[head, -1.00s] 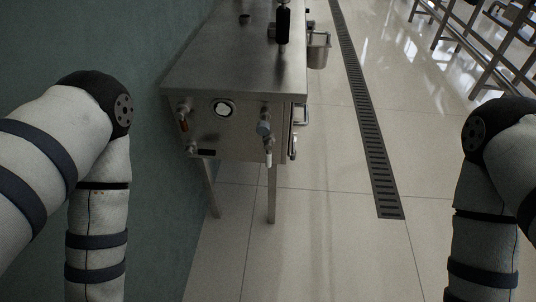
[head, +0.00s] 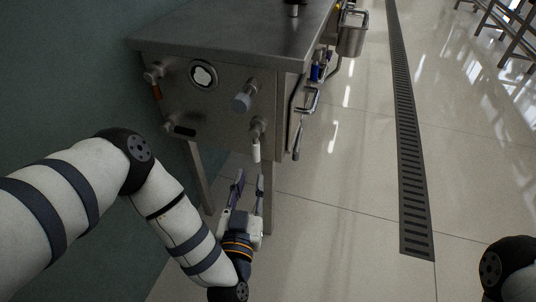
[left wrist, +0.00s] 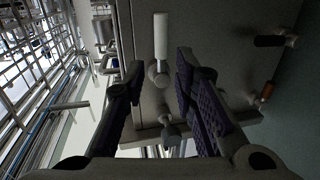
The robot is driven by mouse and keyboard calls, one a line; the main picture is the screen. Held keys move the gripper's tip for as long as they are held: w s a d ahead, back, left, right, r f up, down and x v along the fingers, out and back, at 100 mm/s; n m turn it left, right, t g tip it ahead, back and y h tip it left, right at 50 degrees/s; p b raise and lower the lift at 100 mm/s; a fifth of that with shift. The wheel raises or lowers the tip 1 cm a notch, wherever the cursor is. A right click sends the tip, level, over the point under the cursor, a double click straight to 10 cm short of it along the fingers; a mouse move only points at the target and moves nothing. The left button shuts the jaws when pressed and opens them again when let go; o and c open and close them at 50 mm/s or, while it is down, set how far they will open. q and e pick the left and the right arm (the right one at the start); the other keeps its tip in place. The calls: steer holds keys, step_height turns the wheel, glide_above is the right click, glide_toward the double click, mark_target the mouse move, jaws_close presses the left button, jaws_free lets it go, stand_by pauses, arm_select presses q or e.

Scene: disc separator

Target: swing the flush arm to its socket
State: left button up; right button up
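A valve lever with a white grip (head: 256,150) hangs down from its pivot on the machine's end panel. No label marks which part is the flush arm, and I cannot pick out its socket. My left gripper (head: 249,180) points up at the panel, open and empty, just below the white grip in the head view. In the left wrist view, the white grip (left wrist: 160,36) and its pivot show beyond and between the spread fingers (left wrist: 159,75). I cannot see any contact. My right gripper is out of view.
The steel machine (head: 215,30) carries a round gauge (head: 203,74), a blue-grey knob (head: 243,98), a red-brown handle (head: 156,90) and a black handle (head: 183,131) on this panel. A steel bucket (head: 352,35) hangs at its right side. Open floor with a drain grate (head: 408,130) lies right.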

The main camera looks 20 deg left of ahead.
mark_target(255, 152)
arm_select(q)
steer(key=w, duration=0.3)
steer(key=w+a+b, duration=0.1)
steer(key=w, duration=0.3)
steer(key=w+a+b, duration=0.1)
steer(key=w, duration=0.3)
steer(key=shift+c, duration=0.2)
jaws_close()
